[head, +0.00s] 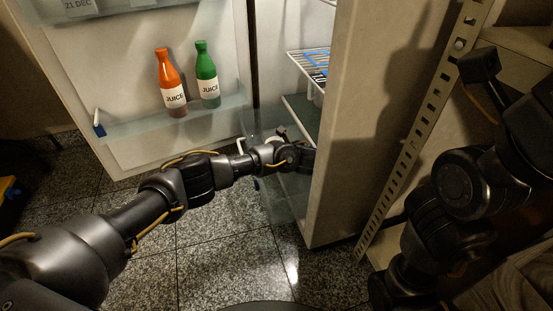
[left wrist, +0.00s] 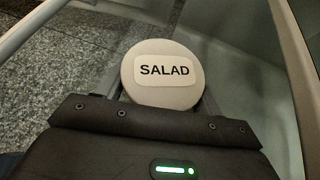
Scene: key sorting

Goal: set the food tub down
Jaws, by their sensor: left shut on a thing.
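The food tub (left wrist: 163,72) shows in the left wrist view as a round, pale lid with a white label reading SALAD. My left gripper (left wrist: 162,98) is shut on the tub, with a dark finger at each side of it. In the head view my left arm reaches into the open fridge (head: 365,130), and the wrist (head: 285,155) is partly behind the fridge's near side wall. The tub's underside is hidden, so I cannot tell whether it touches a surface. My right arm is at the right; its gripper does not show.
The open fridge door (head: 200,130) holds an orange juice bottle (head: 171,85) and a green juice bottle (head: 207,78) on its shelf. A wire rack (head: 300,60) is above my left wrist. A perforated metal upright (head: 420,120) stands right of the fridge. Speckled floor tiles (head: 215,240) lie below.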

